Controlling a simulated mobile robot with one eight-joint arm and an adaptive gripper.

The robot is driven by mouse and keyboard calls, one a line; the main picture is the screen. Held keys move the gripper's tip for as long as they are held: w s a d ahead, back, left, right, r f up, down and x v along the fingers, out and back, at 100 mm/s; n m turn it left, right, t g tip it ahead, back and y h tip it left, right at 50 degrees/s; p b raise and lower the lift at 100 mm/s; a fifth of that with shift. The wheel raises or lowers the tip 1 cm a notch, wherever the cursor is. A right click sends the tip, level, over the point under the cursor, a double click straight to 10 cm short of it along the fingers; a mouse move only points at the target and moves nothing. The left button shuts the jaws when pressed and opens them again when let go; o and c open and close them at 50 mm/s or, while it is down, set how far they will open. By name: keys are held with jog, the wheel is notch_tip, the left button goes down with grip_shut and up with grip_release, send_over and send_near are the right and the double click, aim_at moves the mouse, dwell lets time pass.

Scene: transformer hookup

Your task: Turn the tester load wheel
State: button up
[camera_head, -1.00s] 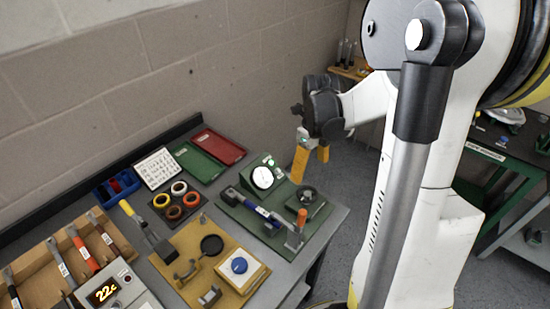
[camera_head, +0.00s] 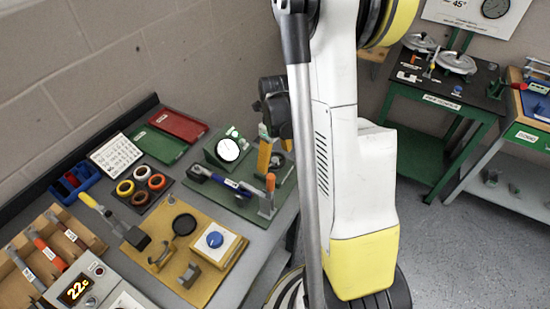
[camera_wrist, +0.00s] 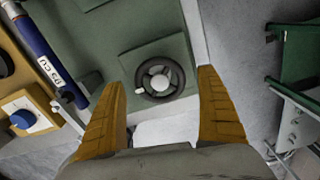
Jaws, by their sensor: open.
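The tester load wheel is a dark, spoked handwheel with a pale hub, and in the wrist view the wheel (camera_wrist: 177,80) sits on a square green pad. My gripper (camera_wrist: 162,84) is open, with its two orange fingers on either side of the wheel in that view. I see no contact; the height gap cannot be told. In the head view my gripper (camera_head: 275,160) is over the right part of the tester's green base (camera_head: 225,200), and it and my arm mostly hide the wheel. The tester's white dial (camera_head: 228,149) stands left of the gripper.
A blue-bodied tool (camera_head: 236,186) lies across the tester, beside an orange-topped post (camera_head: 269,190). A tan board with a blue knob (camera_head: 214,240) stands in front. Red (camera_head: 178,125) and green trays lie at the back. Open floor lies right of the bench.

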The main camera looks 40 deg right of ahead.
jog(key=shift+c, duration=0.3)
jog(key=c, duration=1.1)
jog(key=shift+n, duration=0.3)
